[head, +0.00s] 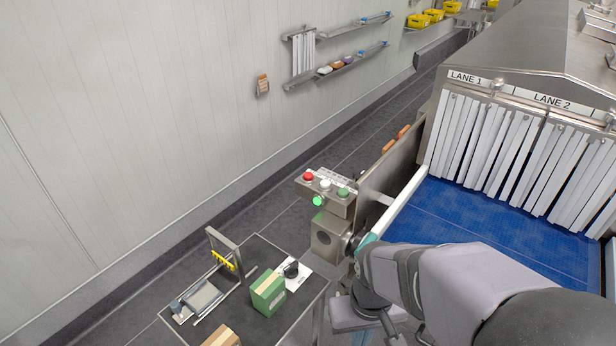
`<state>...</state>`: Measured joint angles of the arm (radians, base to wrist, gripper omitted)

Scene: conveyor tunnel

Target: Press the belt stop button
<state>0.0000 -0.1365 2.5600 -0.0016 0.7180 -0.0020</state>
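A metal control box (327,195) stands on a post at the left side of the conveyor. A green lamp (317,201) glows on the box's front. The blue belt (450,215) lies to the right of the box. My arm reaches in from the lower right, its bend just below and right of the box. My gripper's fingers do not show. Nothing of mine touches the buttons.
White strip curtains (480,140) hang at the tunnel mouth under LANE 1 and LANE 2 signs. A dark-topped cart (250,325) below the box holds a green carton (268,292), a brown carton (222,338) and small gear. Wall shelves (345,65) are farther back.

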